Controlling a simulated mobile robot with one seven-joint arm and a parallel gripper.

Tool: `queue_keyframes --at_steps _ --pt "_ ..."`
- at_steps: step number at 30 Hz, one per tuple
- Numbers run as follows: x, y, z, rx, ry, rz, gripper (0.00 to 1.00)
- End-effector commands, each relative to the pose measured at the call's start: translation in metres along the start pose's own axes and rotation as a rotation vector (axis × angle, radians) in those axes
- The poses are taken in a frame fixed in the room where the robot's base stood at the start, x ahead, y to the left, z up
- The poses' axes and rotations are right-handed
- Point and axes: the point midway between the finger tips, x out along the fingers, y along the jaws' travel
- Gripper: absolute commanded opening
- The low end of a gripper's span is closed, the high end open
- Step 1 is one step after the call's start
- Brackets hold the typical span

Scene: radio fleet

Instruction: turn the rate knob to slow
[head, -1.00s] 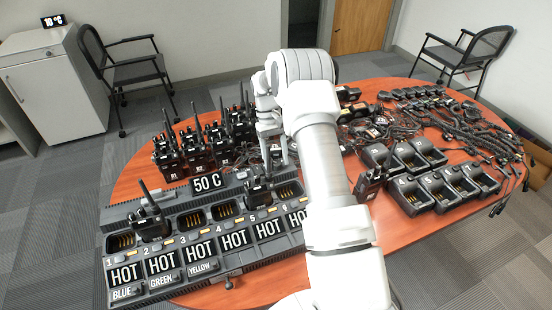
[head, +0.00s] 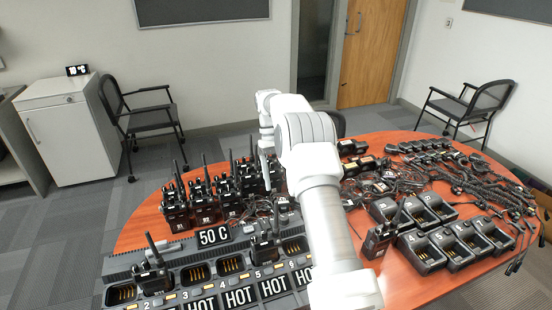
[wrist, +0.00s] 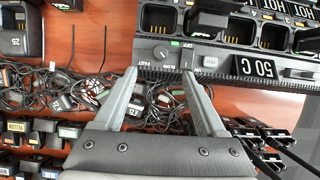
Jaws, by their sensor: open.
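The rate knob (wrist: 160,52) is a small round grey knob on the end panel of the long black charger (wrist: 222,66), with small slow and fast lettering near it. I cannot make out its exact setting. My gripper (wrist: 160,77) is open and empty. Its two grey fingers point toward the panel, with the knob just past the fingertips and roughly between them in the picture. In the head view the charger's bays and HOT labels (head: 240,297) show, but the knob cannot be made out. My arm partly hides the gripper there.
A switch (wrist: 187,57) with an OFF label sits beside the knob. The 50 C display (wrist: 254,66) stands on the charger. Several upright radios (head: 205,205), tangled cables (wrist: 70,90) and small chargers (head: 455,240) crowd the red table (head: 150,226).

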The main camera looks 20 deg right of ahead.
Motion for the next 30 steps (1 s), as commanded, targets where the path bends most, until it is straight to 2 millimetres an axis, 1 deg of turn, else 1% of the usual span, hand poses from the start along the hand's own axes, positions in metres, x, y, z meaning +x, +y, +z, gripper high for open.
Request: queue_keyframes --at_steps 1,7,12,18,30 --pt "-0.01 0.0 0.0 0.0 0.004 0.001 0.73" --pt "-0.037 -0.001 0.0 0.0 0.004 0.0 0.73" --pt "-0.051 -0.001 -0.001 0.0 0.002 0.0 0.73" --pt "-0.061 -0.001 0.0 -0.001 0.002 0.0 0.73" --pt "-0.063 -0.001 0.0 -0.001 0.0 0.0 0.73"
